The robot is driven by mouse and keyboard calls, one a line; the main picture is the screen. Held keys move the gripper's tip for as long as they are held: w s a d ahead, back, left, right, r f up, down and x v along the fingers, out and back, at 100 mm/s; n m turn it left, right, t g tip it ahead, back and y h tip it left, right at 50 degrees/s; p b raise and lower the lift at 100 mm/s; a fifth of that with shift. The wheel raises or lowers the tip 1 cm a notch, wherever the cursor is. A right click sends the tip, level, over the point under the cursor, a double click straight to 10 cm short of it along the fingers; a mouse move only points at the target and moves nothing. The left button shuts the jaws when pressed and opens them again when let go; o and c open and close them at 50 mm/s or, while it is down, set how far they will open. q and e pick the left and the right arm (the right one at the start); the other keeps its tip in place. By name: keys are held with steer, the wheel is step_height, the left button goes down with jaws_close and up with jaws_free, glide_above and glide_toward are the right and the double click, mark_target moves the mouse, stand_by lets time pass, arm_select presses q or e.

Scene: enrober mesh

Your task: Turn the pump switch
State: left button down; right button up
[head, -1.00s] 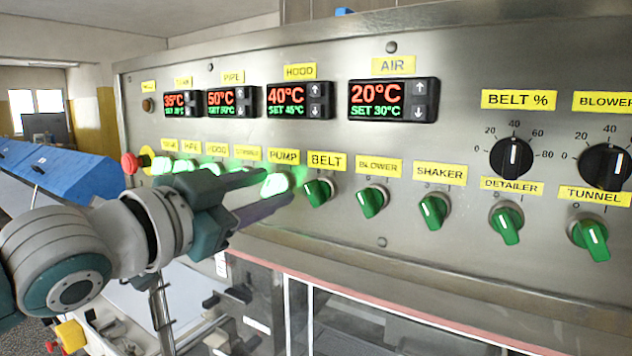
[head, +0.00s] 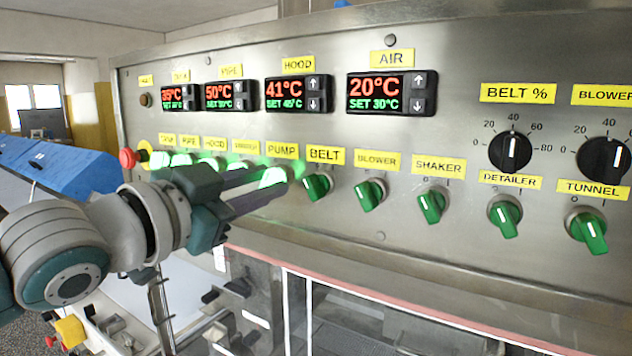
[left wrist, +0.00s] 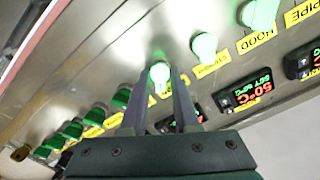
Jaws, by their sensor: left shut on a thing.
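The pump switch (head: 272,178) is a green knob, lit bright, under the yellow PUMP label (head: 282,150) on the steel control panel. My left gripper (head: 277,176) is shut on it, one finger above and one below in the head view. In the left wrist view the glowing pump switch (left wrist: 159,74) sits between the two fingertips of my left gripper (left wrist: 163,78). The knob's exact angle is washed out by its glow and partly hidden by the fingers. My right gripper is not in view.
An unlit green BELT switch (head: 317,186) sits close to the right of the fingers. Lit switches (head: 240,166) lie to the left, partly behind my gripper. A red emergency button (head: 128,158) is at the panel's left end. Temperature displays (head: 292,94) are above.

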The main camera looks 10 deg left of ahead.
arm_select(q)
steer(key=shift+n, duration=0.3)
steer(key=n+p, duration=0.1)
steer(key=n, duration=1)
steer(key=shift+n, duration=0.3)
stand_by(0.4)
steer(key=c, duration=0.9)
jaws_free()
